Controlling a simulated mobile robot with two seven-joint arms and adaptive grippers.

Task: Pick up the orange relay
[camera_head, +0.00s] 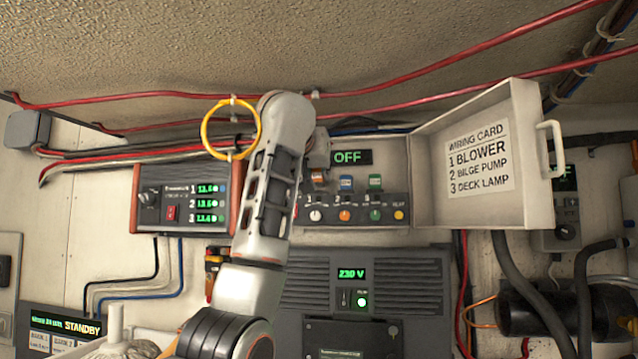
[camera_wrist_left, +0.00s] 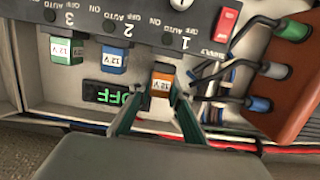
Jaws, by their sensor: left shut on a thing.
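The orange relay (camera_head: 317,180) stands at the left of a row of relays, above the switch panel in the head view. In the left wrist view the orange relay (camera_wrist_left: 161,85), marked 12 V, is between my fingertips. My left gripper (camera_wrist_left: 160,101) is shut on it; in the head view the gripper (camera_head: 318,155) is partly hidden by my arm. I cannot tell whether the relay is still seated. The blue relay (camera_head: 346,183) and green relay (camera_head: 375,182) stand beside it. My right gripper is out of view.
The switch panel (camera_head: 360,208) is close by. An open cover with a wiring card (camera_head: 480,158) juts out at the right. A yellow ring (camera_head: 205,128) hangs beside my left arm. Red cables (camera_head: 430,68) cross above.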

